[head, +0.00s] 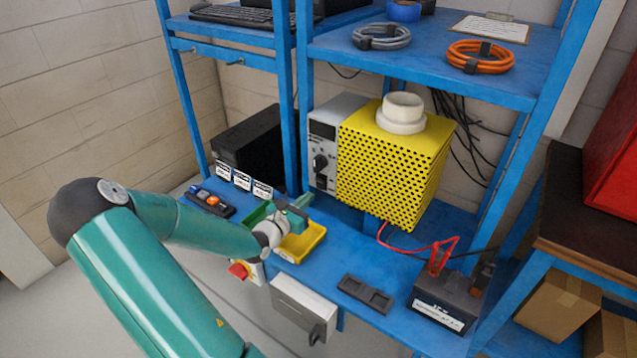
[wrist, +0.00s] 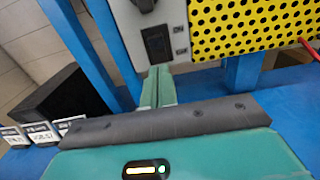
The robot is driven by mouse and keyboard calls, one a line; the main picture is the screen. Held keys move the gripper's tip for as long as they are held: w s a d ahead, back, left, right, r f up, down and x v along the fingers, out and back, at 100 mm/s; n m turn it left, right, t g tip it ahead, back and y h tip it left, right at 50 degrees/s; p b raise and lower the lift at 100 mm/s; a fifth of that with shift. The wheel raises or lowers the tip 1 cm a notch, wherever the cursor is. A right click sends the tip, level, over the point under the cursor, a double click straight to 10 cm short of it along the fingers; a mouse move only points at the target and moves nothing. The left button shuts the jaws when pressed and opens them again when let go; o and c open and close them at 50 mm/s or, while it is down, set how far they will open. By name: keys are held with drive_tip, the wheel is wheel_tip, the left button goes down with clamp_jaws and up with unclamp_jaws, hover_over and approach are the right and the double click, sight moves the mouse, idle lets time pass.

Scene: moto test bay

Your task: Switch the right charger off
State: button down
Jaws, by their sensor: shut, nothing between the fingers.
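A grey unit (head: 327,125) with a black knob stands on the blue bench, left of a yellow perforated box. Its front panel also shows in the wrist view, with a black rocker switch (wrist: 157,43) beside ON and OFF marks and a knob above. No label naming a right charger is readable. My gripper (head: 298,206) is in front of this unit, above a yellow tray. In the wrist view my gripper (wrist: 158,76) is shut and empty, its fingertips just below the switch; I cannot tell whether they touch the panel. The switch position is unclear.
The yellow perforated box (head: 392,165) stands close on the right. Labelled cards (head: 242,180) and a black box (head: 250,145) are left. A yellow tray (head: 302,243) lies under my gripper. A battery-like box (head: 445,302) with red cable is front right. Blue shelf posts flank the unit.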

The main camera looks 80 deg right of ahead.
drive_tip(key=shift+v, duration=2.35)
drive_tip(key=w+a+r+m+t+y, duration=0.25)
drive_tip(key=w+a+m, duration=0.2)
drive_tip(key=a, duration=0.45)
drive_tip(key=w+a+r+m+t+y, duration=0.1)
drive_tip(key=w+a+r+m+y, duration=0.3)
drive_tip(key=a, duration=0.5)
drive_tip(key=w+a+r+m+t+y, duration=0.2)
drive_tip(key=w+a+m+y, duration=0.25)
drive_tip(key=a, duration=0.45)
drive_tip(key=a+r+t+y, duration=0.2)
drive_tip(key=a+r, duration=0.3)
drive_tip(key=a, duration=0.7)
drive_tip(key=w+a+r+t+y, duration=0.1)
drive_tip(key=a+r+t+y, duration=0.2)
drive_tip(key=a, duration=0.8)
wheel_tip(320, 180, up, 4)
drive_tip(key=shift+w+a+f+t+y, duration=0.2)
drive_tip(key=shift+w+a+t+y, duration=0.15)
drive_tip(key=shift+t, duration=0.7)
drive_tip(key=shift+s, duration=0.1)
